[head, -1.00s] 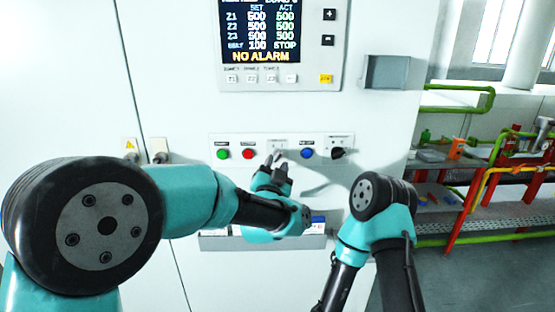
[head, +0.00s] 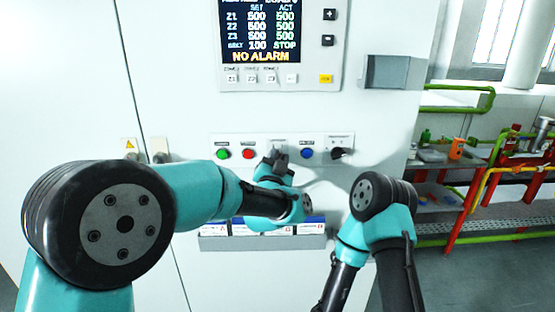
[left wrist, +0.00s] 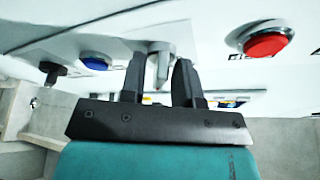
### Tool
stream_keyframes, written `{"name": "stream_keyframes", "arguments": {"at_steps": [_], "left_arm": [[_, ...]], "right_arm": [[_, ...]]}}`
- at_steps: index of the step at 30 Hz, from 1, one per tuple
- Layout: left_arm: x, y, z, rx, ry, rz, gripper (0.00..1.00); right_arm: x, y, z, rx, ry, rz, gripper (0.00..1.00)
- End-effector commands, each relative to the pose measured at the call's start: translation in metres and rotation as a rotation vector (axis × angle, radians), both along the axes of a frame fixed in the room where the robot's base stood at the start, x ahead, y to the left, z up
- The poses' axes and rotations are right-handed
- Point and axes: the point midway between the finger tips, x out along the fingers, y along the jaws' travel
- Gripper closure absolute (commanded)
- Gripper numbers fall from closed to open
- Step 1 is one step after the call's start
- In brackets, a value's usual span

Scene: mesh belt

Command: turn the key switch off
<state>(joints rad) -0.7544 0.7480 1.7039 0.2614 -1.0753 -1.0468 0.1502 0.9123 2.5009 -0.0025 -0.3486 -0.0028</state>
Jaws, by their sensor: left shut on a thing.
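The key switch (head: 278,147) sits on the white button strip between the red and blue buttons. In the head view my left gripper (head: 276,157) is at it and hides most of it. In the left wrist view the grey key (left wrist: 161,66) stands between the two black fingers (left wrist: 159,72), and the left gripper is shut on it. The key's exact turn angle is hard to read. My right gripper is outside the views; only bent links of the right arm show at the lower right.
The green button (head: 222,154), red button (head: 249,154), blue button (head: 307,153) and a black selector knob (head: 338,154) share the strip (head: 325,139). The display (head: 261,32) above reads NO ALARM, belt STOP. A grey tray (head: 262,243) juts out below.

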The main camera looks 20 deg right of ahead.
Motion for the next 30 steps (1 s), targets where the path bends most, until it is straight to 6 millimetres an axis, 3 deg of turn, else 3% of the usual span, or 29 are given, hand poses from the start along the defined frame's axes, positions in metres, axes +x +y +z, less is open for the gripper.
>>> {"name": "stream_keyframes", "arguments": {"at_steps": [14, 30], "left_arm": [[-0.0003, -0.0011, -0.0007, -0.12, 0.03, -0.001, 0.94], [-0.0007, -0.0024, -0.0001, -0.569, 0.135, 0.0, 0.94]], "right_arm": [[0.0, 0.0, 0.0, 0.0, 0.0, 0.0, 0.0], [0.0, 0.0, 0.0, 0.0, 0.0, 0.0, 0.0]]}}
